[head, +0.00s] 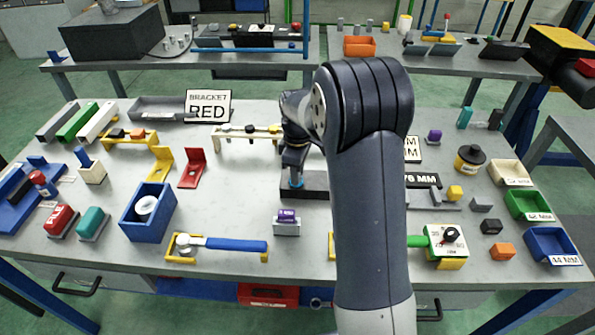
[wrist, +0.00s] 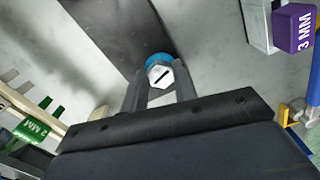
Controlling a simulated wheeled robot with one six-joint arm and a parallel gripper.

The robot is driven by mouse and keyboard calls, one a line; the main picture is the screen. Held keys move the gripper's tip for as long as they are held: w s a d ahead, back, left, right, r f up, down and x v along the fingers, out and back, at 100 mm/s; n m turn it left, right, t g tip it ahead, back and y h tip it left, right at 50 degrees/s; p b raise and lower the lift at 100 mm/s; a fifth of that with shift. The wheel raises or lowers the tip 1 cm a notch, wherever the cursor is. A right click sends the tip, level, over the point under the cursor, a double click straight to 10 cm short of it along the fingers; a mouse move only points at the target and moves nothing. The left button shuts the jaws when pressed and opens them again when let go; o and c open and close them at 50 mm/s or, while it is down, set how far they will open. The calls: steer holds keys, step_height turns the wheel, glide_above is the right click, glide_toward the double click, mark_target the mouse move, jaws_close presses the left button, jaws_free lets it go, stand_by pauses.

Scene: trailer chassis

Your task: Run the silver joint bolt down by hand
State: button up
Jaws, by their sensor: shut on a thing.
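The silver joint bolt (wrist: 160,75) shows in the wrist view as a pale hex head with a dark line across it. A blue ring (wrist: 157,59) sits around or just beyond it, at the edge of a dark block (wrist: 112,32). My gripper (wrist: 161,88) has its two fingers on either side of the bolt head and is shut on it. In the head view my gripper (head: 295,172) points down over the dark block (head: 316,188), with a bit of blue at its tips. The bolt's shank is hidden, so its depth cannot be told.
A purple 3 MM block (head: 287,216) on a grey base stands in front. A rack (head: 247,134) with several pegs is behind to the left. A red bracket (head: 192,169) stands to the left.

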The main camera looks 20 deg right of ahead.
steer(key=m, duration=0.4)
steer(key=shift+w+a+r+m, duration=0.1)
steer(key=shift+r+m, duration=0.15)
steer(key=shift+m, duration=0.05)
steer(key=m, duration=0.4)
steer(key=shift+m, duration=0.3)
steer(key=shift+c, duration=0.2)
steer(key=m, duration=0.3)
steer(key=shift+a+m, duration=0.1)
steer(key=shift+m, duration=0.2)
steer(key=m, duration=0.4)
steer(key=shift+a+m, duration=0.1)
steer(key=shift+m, duration=0.2)
steer(key=m, duration=0.4)
steer(key=shift+m, duration=0.3)
steer(key=m, duration=0.3)
steer(key=shift+w+a+m, duration=0.1)
steer(key=shift+m, duration=0.2)
steer(key=m, duration=0.3)
steer(key=shift+w+m, duration=0.15)
steer(key=shift+m, duration=1.95)
